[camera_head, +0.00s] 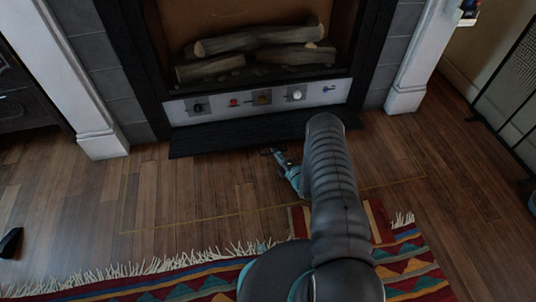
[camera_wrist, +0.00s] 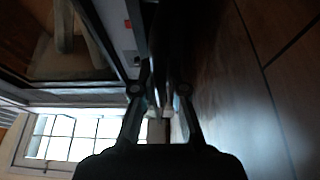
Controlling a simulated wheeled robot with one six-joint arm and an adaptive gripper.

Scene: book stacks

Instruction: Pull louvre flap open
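The louvre flap (camera_head: 250,135) appears to be the long dark panel low on the fireplace front. It juts out toward me below the pale control strip (camera_head: 262,98), whose knobs are uncovered. My gripper (camera_head: 277,152) is low over the floor, just in front of the panel's near edge, right of its middle. I cannot tell whether it touches the panel. In the wrist view my gripper's fingers (camera_wrist: 162,98) converge on a narrow, dim gap. Whether they are parted or shut is unclear, and I make out nothing held between them.
Logs (camera_head: 258,50) lie in the firebox above. A white pillar (camera_head: 405,98) stands to the right, with a dark mesh screen (camera_head: 515,85) beyond it. A fringed rug (camera_head: 170,285) lies in front. The wooden floor (camera_head: 190,195) between is clear.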

